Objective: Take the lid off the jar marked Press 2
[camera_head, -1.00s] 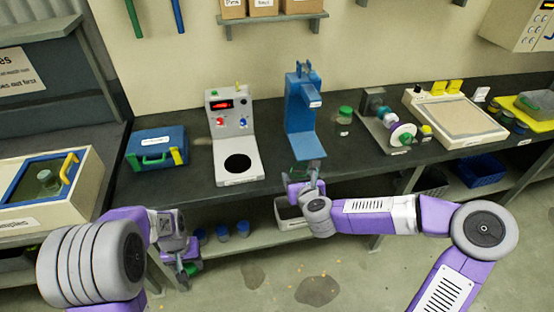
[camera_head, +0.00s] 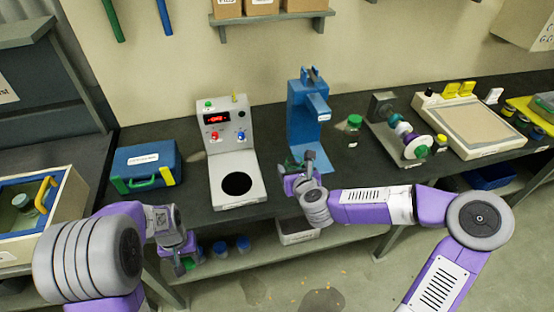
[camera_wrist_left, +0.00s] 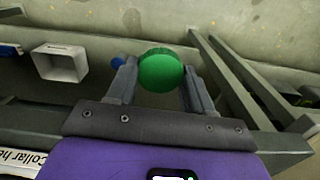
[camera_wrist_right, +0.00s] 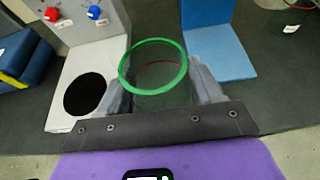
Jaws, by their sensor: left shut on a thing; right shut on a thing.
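My left gripper (camera_head: 178,262) hangs low in front of the bench, shut on a round green lid (camera_wrist_left: 160,70), which shows between its fingers in the left wrist view. My right gripper (camera_head: 302,184) is at the bench's front edge, before the blue press, shut on a clear jar (camera_wrist_right: 160,95). The jar has a green rim and its mouth is open, with no lid on it. The lid and the jar are well apart. No label can be read on the held jar; in the head view it is mostly hidden by the gripper.
On the dark bench stand a blue case (camera_head: 147,167), a grey machine with a black disc (camera_head: 233,160), the blue press (camera_head: 305,110) and another green-lidded jar (camera_head: 352,130). Blue-lidded jars (camera_head: 242,244) and a white bin (camera_head: 298,231) are on the lower shelf.

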